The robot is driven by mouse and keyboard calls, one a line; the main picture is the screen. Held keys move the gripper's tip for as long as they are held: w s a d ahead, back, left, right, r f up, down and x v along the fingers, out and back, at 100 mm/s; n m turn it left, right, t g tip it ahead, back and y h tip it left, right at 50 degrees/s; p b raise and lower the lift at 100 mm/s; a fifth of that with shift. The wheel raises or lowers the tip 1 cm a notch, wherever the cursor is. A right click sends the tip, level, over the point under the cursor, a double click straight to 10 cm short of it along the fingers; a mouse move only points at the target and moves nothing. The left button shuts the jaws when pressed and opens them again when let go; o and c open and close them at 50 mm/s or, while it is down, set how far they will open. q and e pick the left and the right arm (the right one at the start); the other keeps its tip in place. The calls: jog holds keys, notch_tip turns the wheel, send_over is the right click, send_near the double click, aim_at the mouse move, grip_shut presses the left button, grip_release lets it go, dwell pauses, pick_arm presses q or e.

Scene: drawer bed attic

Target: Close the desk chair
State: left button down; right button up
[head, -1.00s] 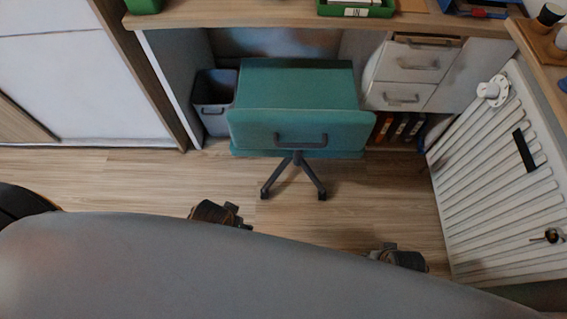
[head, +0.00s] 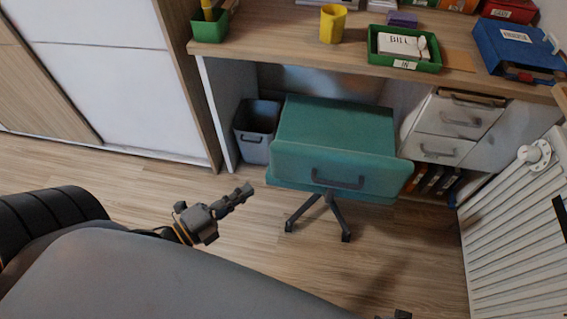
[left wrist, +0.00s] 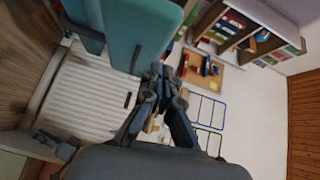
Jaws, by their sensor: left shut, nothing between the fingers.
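The teal desk chair (head: 335,140) stands at the desk, its far part under the desktop and its near panel with a dark handle (head: 338,180) facing me. Its dark legs rest on the floor. My left gripper (head: 246,190) is shut and empty, left of the chair and apart from it, pointing towards it. In the left wrist view the gripper (left wrist: 164,72) has teal chair parts (left wrist: 140,32) beyond it at the upper left. Of my right gripper only a dark bit (head: 398,314) shows at the bottom edge; its fingers are hidden.
The wooden desk (head: 290,48) carries a green tray (head: 385,56), a yellow cup (head: 333,24) and a blue box (head: 515,50). A grey bin (head: 256,130) stands left of the chair. Drawers (head: 447,130) and a white radiator (head: 515,235) are at the right. The floor before the chair is clear.

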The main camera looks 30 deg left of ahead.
pick_arm(q)
jog(key=s+d+r+m+h, duration=0.1)
jog(key=m+h, duration=0.1)
send_near(298, 156)
jog(key=d+r, duration=0.1)
jog(key=d, duration=0.3)
jog(key=shift+g, duration=0.3)
jog(key=w, duration=0.4)
jog(key=shift+a+f, duration=0.1)
jog(key=shift+a, duration=0.3)
jog(key=shift+w+a, duration=0.15)
jog(key=shift+w, duration=0.35)
pick_arm(e)
jog(key=shift+s+f, duration=0.45)
jog(key=shift+f, duration=0.15)
pick_arm(q)
jog(key=shift+w, duration=0.1)
